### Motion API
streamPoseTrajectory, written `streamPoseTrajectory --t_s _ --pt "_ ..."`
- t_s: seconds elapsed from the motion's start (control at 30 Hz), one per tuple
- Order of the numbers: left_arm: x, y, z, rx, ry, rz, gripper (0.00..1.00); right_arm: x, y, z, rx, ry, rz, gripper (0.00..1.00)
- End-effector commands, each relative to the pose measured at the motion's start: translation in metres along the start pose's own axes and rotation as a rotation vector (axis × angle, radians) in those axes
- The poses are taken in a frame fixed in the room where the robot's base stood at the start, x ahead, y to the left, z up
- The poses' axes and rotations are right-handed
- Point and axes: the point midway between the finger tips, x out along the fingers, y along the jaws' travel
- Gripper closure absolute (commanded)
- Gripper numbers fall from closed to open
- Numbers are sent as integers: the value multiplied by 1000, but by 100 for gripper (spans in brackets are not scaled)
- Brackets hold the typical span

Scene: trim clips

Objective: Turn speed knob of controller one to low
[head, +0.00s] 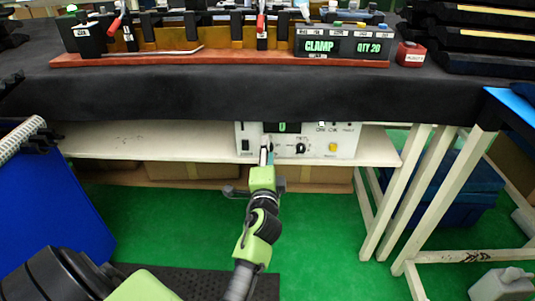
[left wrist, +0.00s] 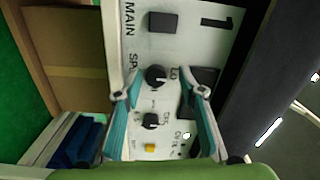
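The white controller (head: 345,138) stands on the shelf under the table, and its front panel, marked 1, shows sideways in the left wrist view (left wrist: 190,50). The black speed knob (left wrist: 157,76) has a white pointer line; part of its labelling reads SP and LO. My left gripper (head: 267,154) is in front of the panel. In the left wrist view its two teal fingers (left wrist: 162,76) are apart, on either side of the speed knob, with gaps showing. In the head view the gripper covers the speed knob. My right gripper is not in view.
A second black knob (head: 300,148) and a yellow button (head: 333,147) sit beside it on the panel. A black main switch (left wrist: 163,22) is on the other side. The black-covered table edge (head: 200,95) overhangs the shelf (head: 110,142). Cardboard boxes (head: 185,171) lie below.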

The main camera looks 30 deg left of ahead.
Motion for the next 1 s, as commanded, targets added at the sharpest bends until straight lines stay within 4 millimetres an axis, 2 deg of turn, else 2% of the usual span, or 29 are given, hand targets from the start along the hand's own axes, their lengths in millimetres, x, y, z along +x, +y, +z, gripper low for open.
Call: streamPoseTrajectory --t_s 0.13,0.27,0.37,0.5,0.6,0.7,0.73,0.77,0.8,0.83,1.0 --pt "1 -22 -4 1 4 -5 63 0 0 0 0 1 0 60" --pt "1 -53 -10 -1 7 -13 63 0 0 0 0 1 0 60" --pt "2 -74 -15 -2 9 -20 53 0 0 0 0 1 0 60" --pt "2 -92 -18 2 8 -20 33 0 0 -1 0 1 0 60" --pt "2 -99 -20 2 9 -17 24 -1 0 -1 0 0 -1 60" --pt "2 -101 -20 3 8 -16 19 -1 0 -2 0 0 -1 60" --pt "2 -101 -20 2 8 -16 26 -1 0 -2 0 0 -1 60" --pt "2 -101 -20 2 8 -15 38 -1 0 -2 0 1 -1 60" --pt "2 -100 -19 2 7 -12 56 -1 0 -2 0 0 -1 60" --pt "2 -98 -19 2 6 -10 63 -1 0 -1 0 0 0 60" --pt "2 -95 -18 1 3 -3 63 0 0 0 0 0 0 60"
